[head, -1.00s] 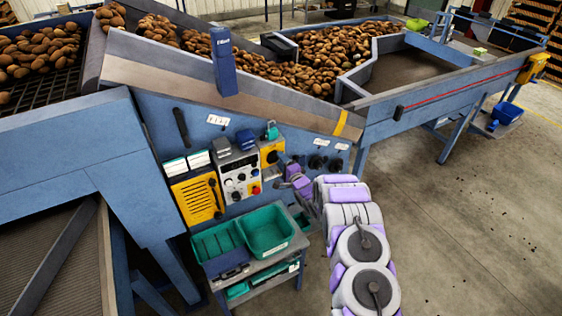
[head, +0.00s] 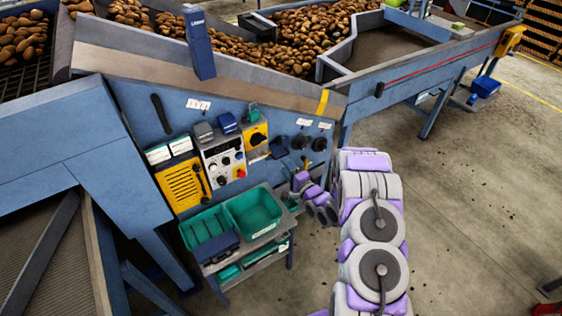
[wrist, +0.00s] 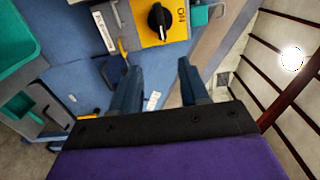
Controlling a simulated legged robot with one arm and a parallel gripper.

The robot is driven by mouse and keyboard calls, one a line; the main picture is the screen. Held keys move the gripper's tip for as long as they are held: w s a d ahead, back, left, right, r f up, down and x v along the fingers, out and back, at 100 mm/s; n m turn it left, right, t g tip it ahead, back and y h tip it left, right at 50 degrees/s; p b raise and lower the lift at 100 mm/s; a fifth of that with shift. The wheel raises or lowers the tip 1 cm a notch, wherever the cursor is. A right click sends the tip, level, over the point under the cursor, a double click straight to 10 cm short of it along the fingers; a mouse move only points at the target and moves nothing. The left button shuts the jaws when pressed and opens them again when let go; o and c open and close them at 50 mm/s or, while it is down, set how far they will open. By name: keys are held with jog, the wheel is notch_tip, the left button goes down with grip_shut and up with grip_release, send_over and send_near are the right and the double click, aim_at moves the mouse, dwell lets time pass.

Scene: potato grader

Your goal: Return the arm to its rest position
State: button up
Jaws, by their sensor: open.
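My gripper (head: 288,165) is in front of the blue machine's control panel, to the lower right of the yellow switch box (head: 255,135). My arm comes in from the lower right and is bent, with the purple wrist pointing at the panel. In the wrist view my gripper (wrist: 156,80) shows two dark blue fingers spread apart with nothing between them. The yellow switch box (wrist: 174,36) with its black rotary knob is beyond the fingertips, at the top, and apart from them. The fingertips are small and partly unclear in the head view.
A grey control box (head: 222,160) and a yellow slotted panel (head: 182,187) sit left of the switch. Green bins stand on a grey cart (head: 265,238) below my gripper. The blue grader (head: 130,150) carries potatoes above. The concrete floor (head: 470,200) on the right is mostly open.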

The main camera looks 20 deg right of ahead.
jog(key=shift+s+d, duration=0.15)
jog(key=shift+s, duration=0.3)
jog(key=s+d+r+n+g+h+b, duration=0.45)
jog(key=s+r+n+g+h, duration=0.3)
jog(key=s+r+g, duration=0.3)
jog(key=s+a+r+n+g+b, duration=0.1)
jog(key=s+a, duration=0.3)
jog(key=s, duration=0.9)
jog(key=s+a+r+n+g+y+b, duration=0.1)
jog(key=s+a+r+n+g, duration=0.2)
jog(key=s, duration=1)
jog(key=s+a+r+n+g+y+b, duration=0.1)
jog(key=s+a+r+n+g+b, duration=0.1)
jog(key=s, duration=1.1)
jog(key=a+r+n+g, duration=0.1)
jog(key=a+g, duration=0.1)
jog(key=shift+s+a, duration=0.35)
